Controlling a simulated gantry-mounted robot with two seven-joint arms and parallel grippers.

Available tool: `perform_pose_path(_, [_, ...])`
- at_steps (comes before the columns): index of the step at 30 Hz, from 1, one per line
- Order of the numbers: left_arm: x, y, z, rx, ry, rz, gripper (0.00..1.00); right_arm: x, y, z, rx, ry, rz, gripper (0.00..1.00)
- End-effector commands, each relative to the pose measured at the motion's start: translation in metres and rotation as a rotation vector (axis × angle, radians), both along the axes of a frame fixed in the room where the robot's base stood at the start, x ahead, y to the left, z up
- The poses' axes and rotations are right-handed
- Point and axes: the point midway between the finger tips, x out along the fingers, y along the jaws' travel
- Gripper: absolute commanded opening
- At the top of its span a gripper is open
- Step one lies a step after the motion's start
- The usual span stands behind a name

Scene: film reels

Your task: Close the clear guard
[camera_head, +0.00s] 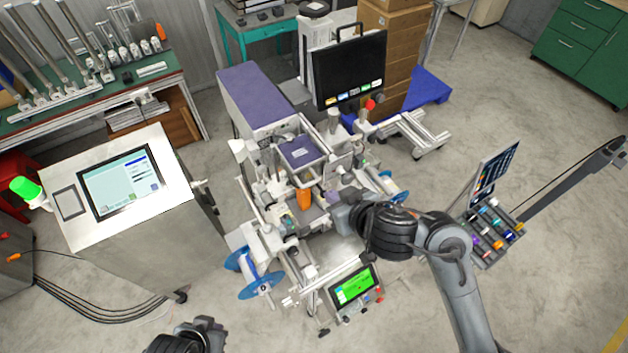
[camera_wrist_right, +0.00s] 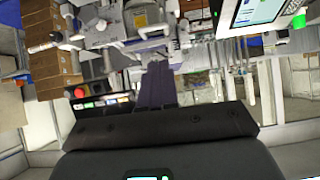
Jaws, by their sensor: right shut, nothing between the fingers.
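The film reel machine (camera_head: 300,190) stands in the middle of the head view, with blue reels (camera_head: 262,283) low on it. A pale square frame (camera_head: 302,152) with a purplish panel inside sits on its upper part. I cannot tell whether this is the clear guard, and no clear sheet shows distinctly. My right gripper (camera_head: 340,212) is shut and empty, at the right side of the machine's middle, close to an orange cylinder (camera_head: 304,199). I cannot tell whether it touches anything. My left gripper (camera_head: 205,332) is at the bottom edge, away from the machine, its fingertips unclear.
A control cabinet with a touchscreen (camera_head: 120,182) stands left of the machine. A black monitor (camera_head: 349,70) rises behind it. A small green screen (camera_head: 355,287) is at its front. A rack of coloured parts (camera_head: 492,232) stands right. Open floor lies at the far right.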

Motion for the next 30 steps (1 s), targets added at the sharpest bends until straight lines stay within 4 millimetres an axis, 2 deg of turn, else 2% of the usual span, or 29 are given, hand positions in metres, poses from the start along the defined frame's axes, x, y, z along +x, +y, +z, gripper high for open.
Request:
perform_pose_path(3, [-0.002,-0.001,-0.005,-0.001,0.005,-0.001,0.0,0.01,0.0,0.014,-0.001,-0.036,-0.001,0.0])
perform_pose_path(8, [-0.002,-0.001,-0.013,-0.001,0.005,-0.001,0.0,0.02,0.006,0.01,-0.001,-0.043,-0.001,0.0])
perform_pose_path(15, [-0.002,-0.001,-0.032,-0.001,0.005,-0.001,0.0,0.048,0.021,-0.014,-0.002,-0.043,-0.002,0.0])
perform_pose_path(23, [-0.001,-0.001,-0.04,-0.003,0.003,0.0,0.0,0.082,0.041,-0.037,-0.002,-0.043,-0.002,0.0])
perform_pose_path(30, [0.0,-0.002,-0.041,-0.006,0.002,0.002,0.0,0.087,0.044,-0.065,-0.001,-0.042,-0.002,0.0])
